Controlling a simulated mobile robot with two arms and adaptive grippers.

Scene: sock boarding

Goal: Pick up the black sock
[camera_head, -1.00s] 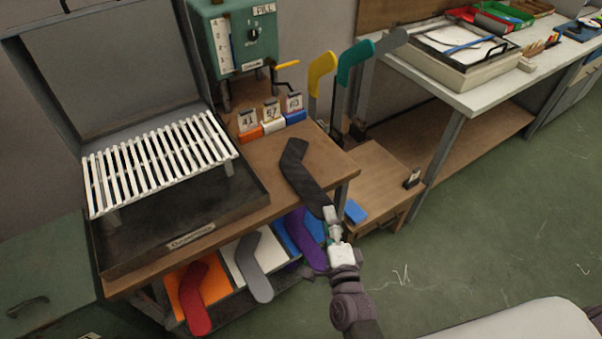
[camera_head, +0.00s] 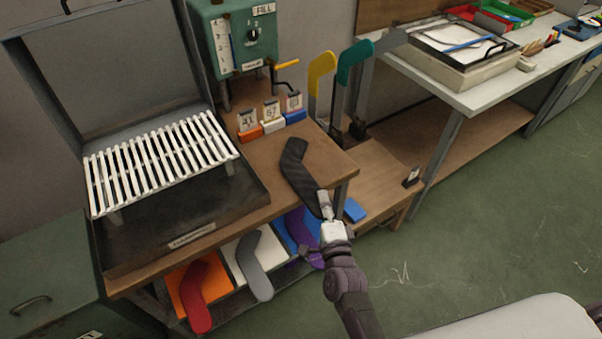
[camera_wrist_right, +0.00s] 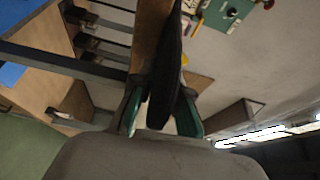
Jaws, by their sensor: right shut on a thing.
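My left gripper is not in view.
A slatted white rack (camera_head: 160,160) stands on the bench at left. A green machine (camera_head: 232,40) stands behind. Red (camera_head: 195,300), grey (camera_head: 255,265) and purple (camera_head: 305,240) socks hang over shelf bins below. Yellow (camera_head: 320,78) and teal (camera_head: 353,65) boards stand at right.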

